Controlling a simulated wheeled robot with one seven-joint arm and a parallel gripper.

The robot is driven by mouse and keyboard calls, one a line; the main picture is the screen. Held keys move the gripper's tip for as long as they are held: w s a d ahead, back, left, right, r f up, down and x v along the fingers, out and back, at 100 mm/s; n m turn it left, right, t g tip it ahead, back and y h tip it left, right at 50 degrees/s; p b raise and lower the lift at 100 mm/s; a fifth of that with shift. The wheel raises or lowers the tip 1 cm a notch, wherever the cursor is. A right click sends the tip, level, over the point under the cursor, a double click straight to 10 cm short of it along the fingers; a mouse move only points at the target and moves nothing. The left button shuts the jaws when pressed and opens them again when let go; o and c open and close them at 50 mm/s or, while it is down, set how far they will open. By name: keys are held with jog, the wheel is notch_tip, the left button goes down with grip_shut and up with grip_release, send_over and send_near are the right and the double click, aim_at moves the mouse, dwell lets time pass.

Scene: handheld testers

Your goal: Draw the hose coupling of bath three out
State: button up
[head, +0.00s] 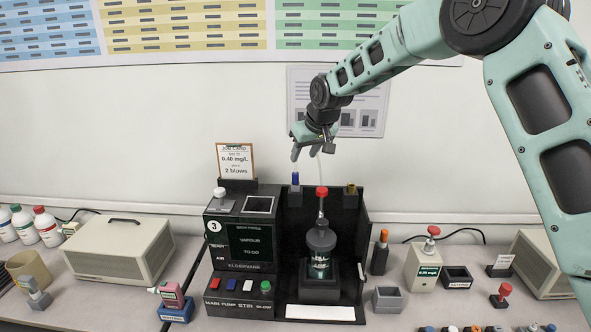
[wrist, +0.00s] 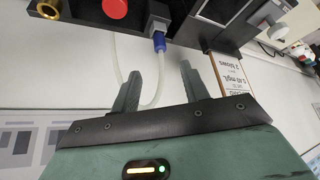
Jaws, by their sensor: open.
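The bath three unit (head: 243,240) is a dark console with a "3" badge, standing on the bench. The hose coupling (head: 295,180) shows as a small blue piece at the top of the unit's back, left of the red knob. In the wrist view the coupling (wrist: 158,42) has a blue collar on a grey body, seated at the dark housing. A pale hose (wrist: 151,101) loops near it and passes between my fingers in the picture. My gripper (head: 305,152) is open and empty, above the coupling and slightly right in the head view. Its fingertips (wrist: 160,70) straddle the collar's line, short of it.
A red knob (head: 321,191) and a brass fitting (head: 351,188) stand right of the coupling. A card in a wooden frame (head: 235,160) stands to its left. A dark bottle (head: 320,250) sits in the unit's bay. The wall is close behind.

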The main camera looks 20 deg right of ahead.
aim_at(296, 173)
jog(key=p+x, duration=0.3)
jog(key=x, duration=0.9)
jog(key=shift+a+p, duration=0.1)
jog(key=shift+p, duration=0.3)
grip_shut()
